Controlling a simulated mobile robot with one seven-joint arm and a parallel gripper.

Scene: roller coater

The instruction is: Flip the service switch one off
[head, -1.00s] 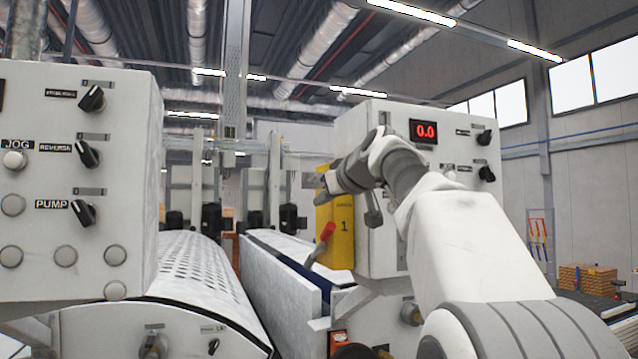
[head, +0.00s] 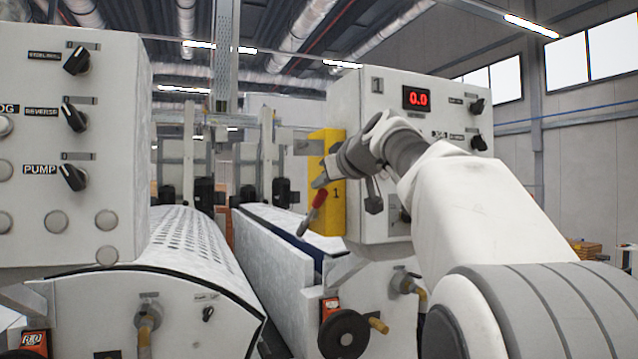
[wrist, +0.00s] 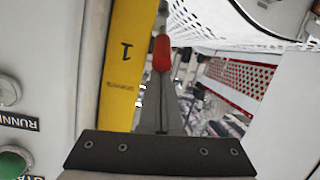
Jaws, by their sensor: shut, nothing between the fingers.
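The service switch one is a yellow box marked 1 (head: 326,222) on the side of the right white cabinet. Its lever has a red handle (head: 320,198), tilted up and to the right in the head view. My gripper (head: 319,182) is shut and empty, just above the tip of the red handle in that view. In the wrist view the yellow box (wrist: 124,60) stands to the left, and the red handle (wrist: 162,53) lies straight ahead of the shut fingers (wrist: 164,80). I cannot tell whether the fingertips touch it.
The right cabinet (head: 375,100) carries a red display and knobs close to my arm. A white control panel (head: 110,150) with knobs and buttons stands at the left. A perforated roller cover (head: 190,245) and a white plate (head: 270,265) lie below. A black handwheel (head: 343,333) is lower down.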

